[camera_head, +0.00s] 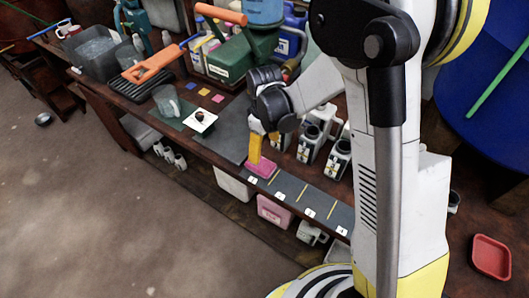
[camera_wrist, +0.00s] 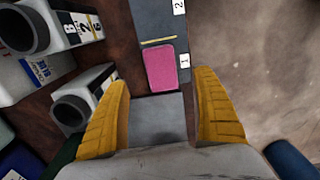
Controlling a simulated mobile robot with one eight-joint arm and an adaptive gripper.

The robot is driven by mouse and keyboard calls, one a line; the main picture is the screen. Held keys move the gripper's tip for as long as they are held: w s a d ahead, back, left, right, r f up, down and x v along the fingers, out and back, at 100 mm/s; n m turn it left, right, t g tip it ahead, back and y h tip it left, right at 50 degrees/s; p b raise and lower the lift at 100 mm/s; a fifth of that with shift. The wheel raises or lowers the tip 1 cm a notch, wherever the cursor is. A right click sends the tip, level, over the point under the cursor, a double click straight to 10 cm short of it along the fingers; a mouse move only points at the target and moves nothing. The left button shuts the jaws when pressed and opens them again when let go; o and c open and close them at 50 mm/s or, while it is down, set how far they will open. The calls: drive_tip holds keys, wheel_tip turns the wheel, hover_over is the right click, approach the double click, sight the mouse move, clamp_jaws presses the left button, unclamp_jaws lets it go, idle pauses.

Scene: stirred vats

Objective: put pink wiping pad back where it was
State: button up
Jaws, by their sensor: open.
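The pink wiping pad (camera_head: 262,168) lies flat on the dark strip at the front of the bench, by the label 1. In the wrist view the pad (camera_wrist: 161,68) lies on the same strip (camera_wrist: 156,20), next to label 1 and short of the yellow line. My gripper (camera_head: 255,155) is above the near end of the strip, close to the pad. In the wrist view my gripper (camera_wrist: 164,98) has its two yellow fingers spread wide, with nothing between them. The pad lies just beyond the fingertips, apart from them.
White bottles (camera_head: 310,143) stand behind the strip; others (camera_wrist: 85,95) are left of my fingers. A dark grey mat (camera_head: 222,130) lies left of the strip. A glass beaker (camera_head: 167,100), a white card (camera_head: 201,122) and an orange-handled tool (camera_head: 153,64) are farther left. Open floor (camera_wrist: 265,60) is right.

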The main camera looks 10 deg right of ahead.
drive_tip(key=s+d+r+m+t, duration=0.2)
drive_tip(key=s+r, duration=0.1)
drive_tip(key=r, duration=0.5)
drive_tip(key=s+d+r+m+t, duration=0.1)
drive_tip(key=s+d+r+m, duration=0.2)
drive_tip(key=r, duration=0.5)
drive_tip(key=s+d+r+m+t, duration=0.3)
drive_tip(key=s+r+m+t, duration=0.1)
drive_tip(key=s, duration=0.6)
drive_tip(key=shift+s+r, duration=0.3)
drive_tip(key=shift+r, duration=0.15)
idle(0.5)
